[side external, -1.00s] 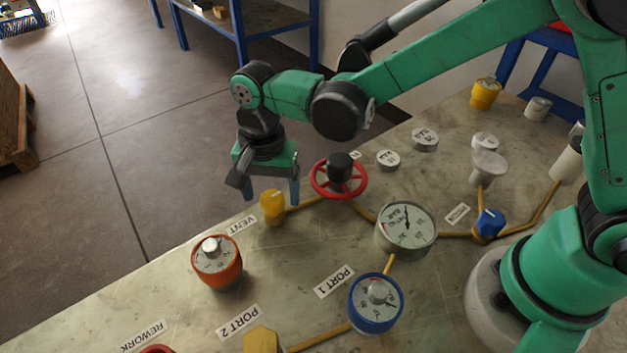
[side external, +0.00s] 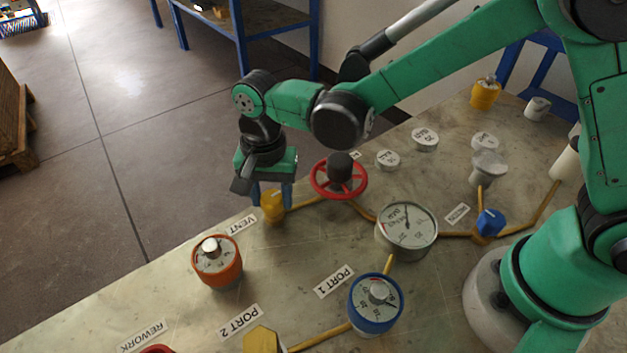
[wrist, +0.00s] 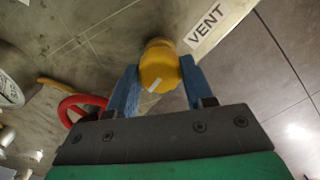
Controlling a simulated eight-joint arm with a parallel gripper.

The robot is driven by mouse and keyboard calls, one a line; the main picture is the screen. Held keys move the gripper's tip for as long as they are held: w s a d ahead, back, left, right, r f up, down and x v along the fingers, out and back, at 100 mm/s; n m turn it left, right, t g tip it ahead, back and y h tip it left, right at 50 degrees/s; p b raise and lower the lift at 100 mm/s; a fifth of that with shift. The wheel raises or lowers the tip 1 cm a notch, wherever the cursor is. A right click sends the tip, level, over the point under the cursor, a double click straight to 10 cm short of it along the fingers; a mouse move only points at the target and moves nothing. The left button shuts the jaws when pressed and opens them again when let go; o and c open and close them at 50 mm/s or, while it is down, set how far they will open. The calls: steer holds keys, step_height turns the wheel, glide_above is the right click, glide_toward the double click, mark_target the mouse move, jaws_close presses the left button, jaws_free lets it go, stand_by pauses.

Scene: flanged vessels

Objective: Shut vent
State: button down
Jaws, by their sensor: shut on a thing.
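The vent valve is a yellow knob (side external: 273,206) beside the VENT label (side external: 236,224), at the far edge of the bench. In the wrist view the yellow knob (wrist: 160,66) sits between the two blue fingers, with a white mark on its face. My gripper (side external: 272,195) points down over the knob and its fingers are closed on it; it also shows in the wrist view (wrist: 158,88). The VENT label (wrist: 207,22) lies just beyond the knob there. The fingertips' contact is partly hidden by the knob.
A red handwheel (side external: 338,180) stands close right of my gripper. An orange-rimmed gauge (side external: 217,262) is nearer, and a large gauge (side external: 405,230) is to the right. A yellow pipe (side external: 305,204) runs from the knob. The bench's far edge is close by.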

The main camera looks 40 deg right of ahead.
mark_target(272, 196)
steer(key=n, duration=0.4)
steer(key=shift+n, duration=0.3)
steer(key=n, duration=0.9)
steer(key=shift+n, duration=1.9)
steer(key=shift+c, duration=1.7)
jaws_free()
steer(key=shift+r, duration=2.85)
